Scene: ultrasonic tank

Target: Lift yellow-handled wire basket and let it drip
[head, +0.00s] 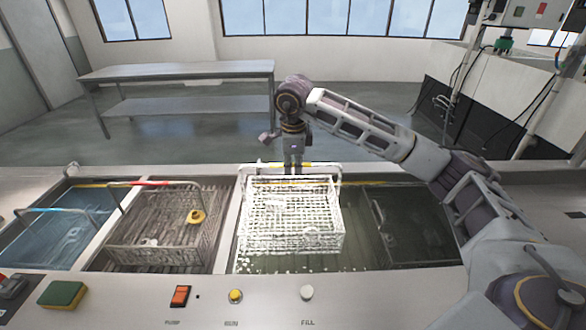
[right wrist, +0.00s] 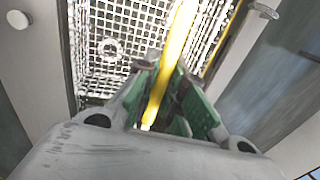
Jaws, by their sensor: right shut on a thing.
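The yellow-handled wire basket (head: 290,222) is a white wire basket in the right-hand tank of the head view, with bright mesh and small parts inside. Its yellow handle (right wrist: 180,45) runs between the fingers in the right wrist view. My right gripper (head: 293,165) reaches down from above and is shut on that handle. The right gripper's green-padded fingers (right wrist: 165,95) sit on both sides of the handle. The basket looks level, and water lies around it in the tank (head: 400,266). I cannot tell how high its bottom is. My left gripper is not in view.
A blue-handled basket (head: 50,210) is in the left tank. A sponge (head: 62,294) and buttons line the front panel. A metal table (head: 180,70) stands behind.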

